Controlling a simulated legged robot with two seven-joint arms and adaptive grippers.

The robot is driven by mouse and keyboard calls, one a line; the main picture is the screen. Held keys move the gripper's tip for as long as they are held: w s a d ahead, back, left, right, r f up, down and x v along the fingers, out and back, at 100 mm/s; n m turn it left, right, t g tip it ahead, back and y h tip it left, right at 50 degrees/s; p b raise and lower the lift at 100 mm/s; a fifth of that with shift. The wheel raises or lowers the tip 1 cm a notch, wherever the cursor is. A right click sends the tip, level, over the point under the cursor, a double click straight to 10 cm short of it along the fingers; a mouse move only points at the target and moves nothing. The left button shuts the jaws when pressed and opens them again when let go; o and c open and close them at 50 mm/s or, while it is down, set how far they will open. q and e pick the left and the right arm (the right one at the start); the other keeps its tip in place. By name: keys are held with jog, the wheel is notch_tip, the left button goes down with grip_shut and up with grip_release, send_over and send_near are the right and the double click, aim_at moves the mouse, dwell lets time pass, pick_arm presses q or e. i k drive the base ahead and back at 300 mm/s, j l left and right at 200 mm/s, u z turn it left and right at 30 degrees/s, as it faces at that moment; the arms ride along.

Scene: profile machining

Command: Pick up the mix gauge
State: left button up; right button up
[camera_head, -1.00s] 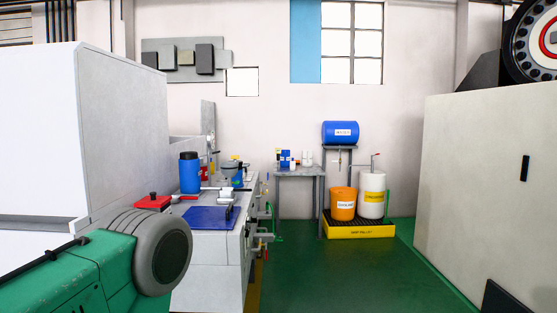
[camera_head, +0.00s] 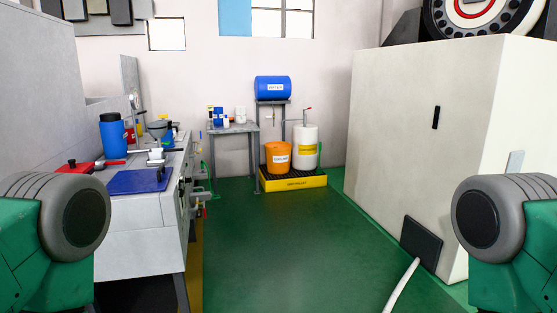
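I cannot make out for certain which thing is the mix gauge; it may be too small to tell at this distance. At the back, a small grey table (camera_head: 233,129) holds blue and white containers (camera_head: 217,116). Beside it are a blue drum (camera_head: 272,88) on a stand, an orange bucket (camera_head: 278,158) and a white barrel (camera_head: 305,147) with a pump on top. Neither gripper is in view. Only green and grey links of my arms show at the lower left and lower right.
A workbench (camera_head: 145,212) at left carries a blue mat (camera_head: 139,181), a blue canister (camera_head: 112,136) and small tools. A yellow tray (camera_head: 293,182) sits under the bucket and barrel. A large pale cabinet (camera_head: 400,140) stands at right. The green floor (camera_head: 270,245) between is clear.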

aim_at(210, 107)
jog(key=i+l+z, duration=0.1)
jog(key=i, duration=2.8)
jog(key=i+u, duration=0.2)
jog(key=i, duration=0.85)
jog(key=i+u, duration=0.2)
jog(key=i, duration=0.8)
